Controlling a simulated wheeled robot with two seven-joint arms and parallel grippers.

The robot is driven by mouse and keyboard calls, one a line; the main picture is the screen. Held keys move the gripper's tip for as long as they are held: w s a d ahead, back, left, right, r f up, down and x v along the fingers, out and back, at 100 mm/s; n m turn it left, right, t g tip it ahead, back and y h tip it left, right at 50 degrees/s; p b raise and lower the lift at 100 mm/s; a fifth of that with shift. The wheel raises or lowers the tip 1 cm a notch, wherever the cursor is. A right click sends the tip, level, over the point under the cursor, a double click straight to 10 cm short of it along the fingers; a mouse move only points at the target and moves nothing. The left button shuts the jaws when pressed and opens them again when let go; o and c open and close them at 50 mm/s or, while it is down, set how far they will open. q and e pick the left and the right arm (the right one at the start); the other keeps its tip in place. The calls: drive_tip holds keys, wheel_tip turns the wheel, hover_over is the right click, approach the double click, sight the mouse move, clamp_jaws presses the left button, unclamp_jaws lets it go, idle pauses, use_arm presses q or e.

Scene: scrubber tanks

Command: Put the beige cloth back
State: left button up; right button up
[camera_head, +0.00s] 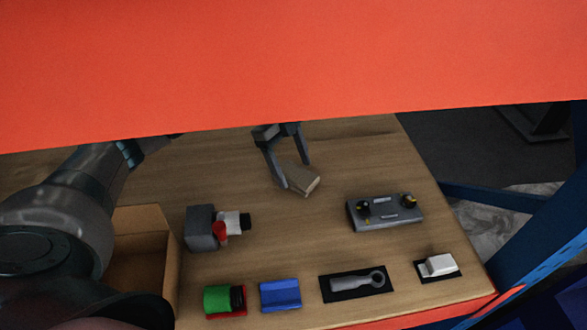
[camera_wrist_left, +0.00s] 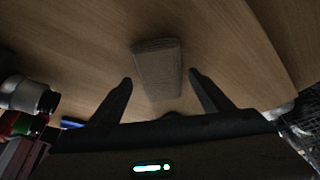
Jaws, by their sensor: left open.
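The beige cloth (camera_head: 299,180) is a small folded block on the wooden table, right of the middle in the head view. It also shows in the left wrist view (camera_wrist_left: 157,68), with its lower end between the two fingers. My left gripper (camera_head: 294,174) is open, its fingers on either side of the cloth. In the left wrist view the fingertips (camera_wrist_left: 160,78) are apart, with gaps to the cloth. The cloth's near end is partly hidden by a finger in the head view. My right gripper is not in view.
A grey block with a white and red part (camera_head: 203,229) and an open box (camera_head: 144,250) are at left. Along the front are a green roll (camera_head: 218,299), blue block (camera_head: 280,295), grey wrench (camera_head: 356,283) and white block (camera_head: 438,265). A grey control panel (camera_head: 385,212) is at right. An orange panel (camera_head: 290,65) overhangs.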

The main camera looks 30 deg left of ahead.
use_arm(q)
drive_tip(key=b+v, duration=0.3)
drive_tip(key=v, duration=0.8)
drive_tip(key=shift+b, duration=0.4)
